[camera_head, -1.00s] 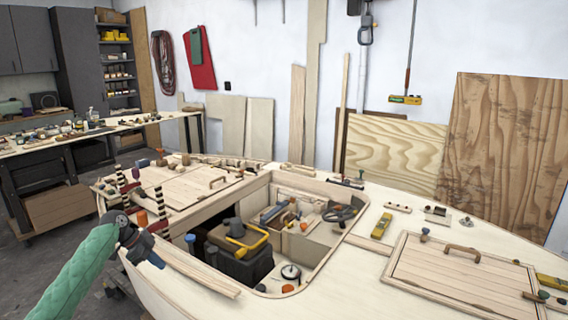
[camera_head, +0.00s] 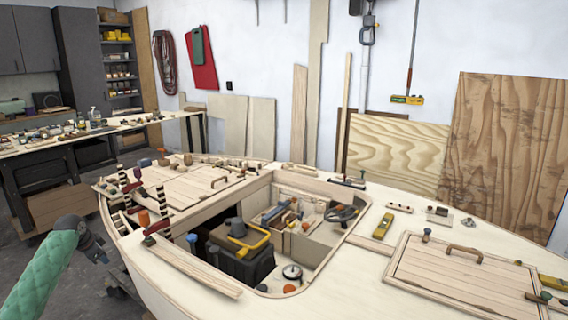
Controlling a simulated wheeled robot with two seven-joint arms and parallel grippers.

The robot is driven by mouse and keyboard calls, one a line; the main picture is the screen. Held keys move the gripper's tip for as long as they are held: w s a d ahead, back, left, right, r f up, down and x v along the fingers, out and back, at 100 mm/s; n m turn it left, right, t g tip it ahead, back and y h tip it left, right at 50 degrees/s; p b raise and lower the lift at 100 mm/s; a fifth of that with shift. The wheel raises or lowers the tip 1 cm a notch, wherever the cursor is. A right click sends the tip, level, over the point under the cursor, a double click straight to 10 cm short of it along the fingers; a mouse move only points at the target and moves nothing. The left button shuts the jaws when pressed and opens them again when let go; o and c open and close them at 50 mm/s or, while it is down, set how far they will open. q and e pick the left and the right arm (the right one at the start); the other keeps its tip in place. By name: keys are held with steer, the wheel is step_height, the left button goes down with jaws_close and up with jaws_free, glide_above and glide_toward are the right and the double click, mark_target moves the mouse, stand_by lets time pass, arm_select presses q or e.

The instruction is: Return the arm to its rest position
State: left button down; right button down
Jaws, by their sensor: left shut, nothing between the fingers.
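My left arm, in a green padded sleeve, comes in from the lower left of the head view. My left gripper (camera_head: 98,252) is dark grey and shut with nothing in it. It hangs over the floor just outside the near left side of the plywood hull (camera_head: 160,268), apart from it. My right arm and gripper are not in view.
The open cockpit holds a black toolbox with a yellow handle (camera_head: 240,250) and a round gauge (camera_head: 292,272). Red-handled clamps (camera_head: 155,230) stand on the hull's left edge, close to my gripper. A workbench (camera_head: 85,142) stands behind at left.

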arm_select(q)
steer(key=w+a+r+n+t+y, duration=0.2)
steer(key=a+r+n+y, duration=0.4)
steer(key=a+n+y, duration=0.45)
steer(key=s+d+f+m+g+h, duration=0.1)
steer(key=s+d+f+m+h, duration=0.1)
steer(key=s+d+f, duration=0.75)
steer(key=s+d+f+m+h, duration=0.2)
steer(key=s+d+f, duration=0.2)
steer(key=d+f, duration=0.9)
steer(key=s+d+f+m+g+h, duration=0.15)
steer(key=s+d+f, duration=0.45)
steer(key=f, duration=0.9)
steer(key=s+d+f+g+h, duration=0.1)
steer(key=s+d+f, duration=0.3)
steer(key=s+d, duration=0.5)
steer(key=s+d+f+g+h, duration=0.1)
steer(key=s+d+f, duration=0.4)
steer(key=s+d, duration=0.5)
steer(key=s+d+f+g+h, duration=0.1)
steer(key=s+d+f+h, duration=0.2)
steer(key=s+d, duration=0.6)
steer(key=s+f, duration=0.2)
steer(key=s, duration=0.9)
steer(key=shift+s+d+f+n, duration=0.2)
steer(key=shift+d+n, duration=0.1)
steer(key=shift+d, duration=0.1)
steer(key=shift+d, duration=0.15)
